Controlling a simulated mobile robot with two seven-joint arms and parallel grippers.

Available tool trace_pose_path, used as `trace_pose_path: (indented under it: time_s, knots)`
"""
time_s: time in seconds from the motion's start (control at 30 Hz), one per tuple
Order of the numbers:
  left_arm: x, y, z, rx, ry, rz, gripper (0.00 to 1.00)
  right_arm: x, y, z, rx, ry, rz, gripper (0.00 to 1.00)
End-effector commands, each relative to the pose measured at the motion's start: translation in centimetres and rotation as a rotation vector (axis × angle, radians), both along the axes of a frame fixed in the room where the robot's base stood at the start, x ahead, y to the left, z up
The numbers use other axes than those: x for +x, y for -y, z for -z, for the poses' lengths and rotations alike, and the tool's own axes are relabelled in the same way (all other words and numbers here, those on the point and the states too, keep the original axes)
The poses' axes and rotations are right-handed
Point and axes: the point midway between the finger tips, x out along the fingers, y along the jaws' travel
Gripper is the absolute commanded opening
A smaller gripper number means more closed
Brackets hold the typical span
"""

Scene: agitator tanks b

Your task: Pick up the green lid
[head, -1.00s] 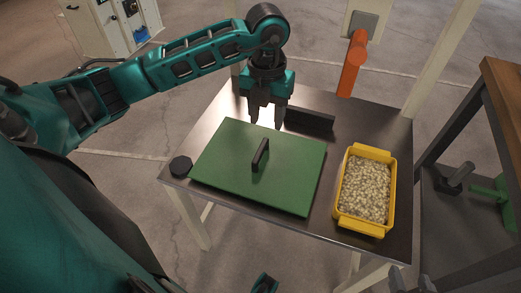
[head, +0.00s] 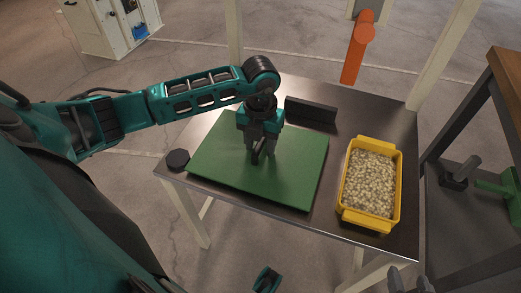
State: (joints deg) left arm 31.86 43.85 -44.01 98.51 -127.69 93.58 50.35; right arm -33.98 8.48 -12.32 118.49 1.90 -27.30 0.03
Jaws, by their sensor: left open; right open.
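The green lid (head: 295,175) is a flat square plate lying on the dark metal table. Its black handle (head: 256,158) stands up near the middle and is partly hidden by my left gripper. My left gripper (head: 258,158) points down over the lid with its open fingers at the handle; I cannot tell whether they touch it. My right gripper (head: 410,281) shows only in part at the bottom right edge, away from the lid.
A yellow bin (head: 371,185) of pale pellets stands on the table (head: 385,130) right of the lid. A black round knob (head: 178,160) sits at the left corner. A dark block (head: 310,111) lies behind the lid. An orange part (head: 357,50) hangs above the back edge.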

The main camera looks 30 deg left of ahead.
Motion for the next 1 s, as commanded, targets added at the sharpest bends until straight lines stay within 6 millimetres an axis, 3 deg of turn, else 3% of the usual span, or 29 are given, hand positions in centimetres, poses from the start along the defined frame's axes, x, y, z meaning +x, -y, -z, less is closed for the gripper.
trace_pose_path:
  time_s: [0.23, 0.7, 1.0]
  knots:
    - [0.03, -0.01, 0.22, 0.000, 0.001, 0.000, 0.45, -0.02, 0.02, 0.08, -0.001, -0.001, 0.001, 0.53]
    - [0.03, 0.01, 0.18, -0.001, 0.001, 0.000, 0.00, -0.03, 0.05, 0.08, -0.002, -0.001, 0.000, 0.53]
    - [0.07, 0.02, 0.12, -0.001, 0.001, 0.000, 0.00, -0.05, 0.13, 0.08, -0.005, -0.001, -0.003, 0.53]
